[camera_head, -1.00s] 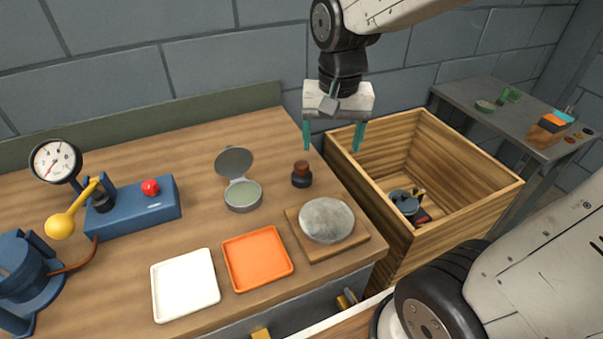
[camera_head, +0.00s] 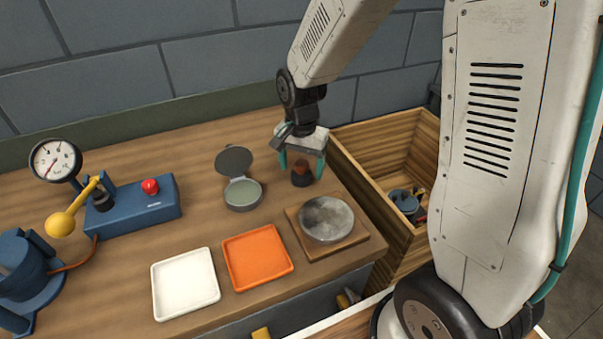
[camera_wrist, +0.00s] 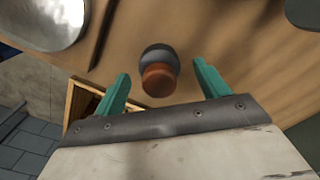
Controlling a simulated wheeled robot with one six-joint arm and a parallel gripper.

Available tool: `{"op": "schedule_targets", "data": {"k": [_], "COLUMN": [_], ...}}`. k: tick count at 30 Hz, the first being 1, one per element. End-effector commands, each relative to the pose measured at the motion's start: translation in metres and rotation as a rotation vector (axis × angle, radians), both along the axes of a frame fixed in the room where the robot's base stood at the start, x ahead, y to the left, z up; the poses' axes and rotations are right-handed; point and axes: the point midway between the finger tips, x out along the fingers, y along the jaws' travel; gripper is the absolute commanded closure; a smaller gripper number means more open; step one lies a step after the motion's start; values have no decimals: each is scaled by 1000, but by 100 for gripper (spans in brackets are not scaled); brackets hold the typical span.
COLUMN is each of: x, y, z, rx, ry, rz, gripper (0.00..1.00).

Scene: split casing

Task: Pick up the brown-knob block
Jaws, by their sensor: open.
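The brown-knob block (camera_head: 301,177) stands upright on the wooden workbench, a dark round base with a brown knob on top. My gripper (camera_head: 302,172) is just above and around it in the head view, with one teal finger on each side. In the wrist view the block's brown knob (camera_wrist: 159,79) shows between and a little beyond the fingertips of my open gripper (camera_wrist: 161,77). I see gaps between the knob and both fingers. The gripper holds nothing.
A round grey disc (camera_head: 327,218) on a wooden board lies in front of the block. An open round tin (camera_head: 243,193) stands to its left. An orange tray (camera_head: 257,258) and a white tray (camera_head: 185,284) lie nearer. A wooden crate (camera_head: 385,150) stands close on the right.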

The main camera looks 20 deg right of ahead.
Motion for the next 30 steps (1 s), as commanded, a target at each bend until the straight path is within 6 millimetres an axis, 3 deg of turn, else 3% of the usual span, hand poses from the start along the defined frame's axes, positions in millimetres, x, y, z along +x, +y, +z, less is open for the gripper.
{"op": "schedule_targets", "data": {"k": [4, 12, 14, 18, 19, 30], "x": [0, 0, 0, 0, 0, 1], "y": [0, 0, 0, 0, 0, -1], "z": [-18, -21, -21, -20, -20, -16], "rx": [0, 0, 0, 0, 0, 1], "ry": [1, 0, 0, 0, 0, -4], "rz": [0, 0, 0, 0, 0, 0], "gripper": [26, 26, 40, 79, 84, 84]}}
